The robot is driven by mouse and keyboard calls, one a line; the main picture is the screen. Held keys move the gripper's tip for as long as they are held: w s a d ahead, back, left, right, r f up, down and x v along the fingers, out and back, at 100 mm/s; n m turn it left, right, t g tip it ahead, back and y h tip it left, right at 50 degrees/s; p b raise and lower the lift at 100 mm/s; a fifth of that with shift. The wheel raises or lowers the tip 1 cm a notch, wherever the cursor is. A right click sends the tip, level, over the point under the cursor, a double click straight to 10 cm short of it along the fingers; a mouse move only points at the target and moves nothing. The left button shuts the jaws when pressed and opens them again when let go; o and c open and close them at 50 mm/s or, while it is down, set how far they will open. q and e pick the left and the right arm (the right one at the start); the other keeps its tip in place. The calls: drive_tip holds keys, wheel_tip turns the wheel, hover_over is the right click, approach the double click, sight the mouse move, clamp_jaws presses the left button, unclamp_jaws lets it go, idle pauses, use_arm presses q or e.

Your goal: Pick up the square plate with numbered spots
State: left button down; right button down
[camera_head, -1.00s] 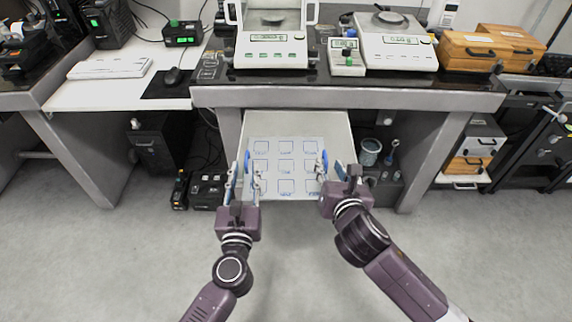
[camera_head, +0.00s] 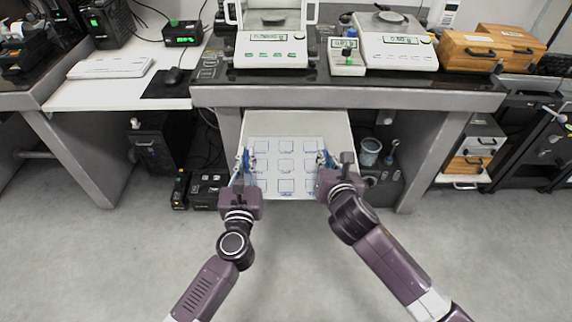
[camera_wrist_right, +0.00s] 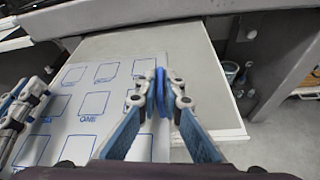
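The square plate (camera_head: 272,165) is white with rows of blue outlined, labelled spots. It lies on a pulled-out pale shelf (camera_head: 341,128) under the weighing table. A blue handle (camera_wrist_right: 161,90) stands at its right edge in the right wrist view. My right gripper (camera_head: 324,161) is at that edge, its fingers closed around the handle; the fingertips also show in the right wrist view (camera_wrist_right: 163,96). My left gripper (camera_head: 246,163) is at the plate's left edge with its fingers drawn together; its own blue handle is mostly hidden. The plate appears to rest on the shelf.
The table edge (camera_head: 350,97) overhangs the shelf's back. Balances (camera_head: 270,48) and wooden boxes (camera_head: 488,50) stand on top. A cup (camera_head: 369,151) is right of the shelf; a black device (camera_head: 207,188) is at lower left. The floor in front is clear.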

use_arm(q)
drive_tip(key=shift+r, duration=0.2)
use_arm(e)
drive_tip(key=shift+r, duration=0.2)
idle(0.3)
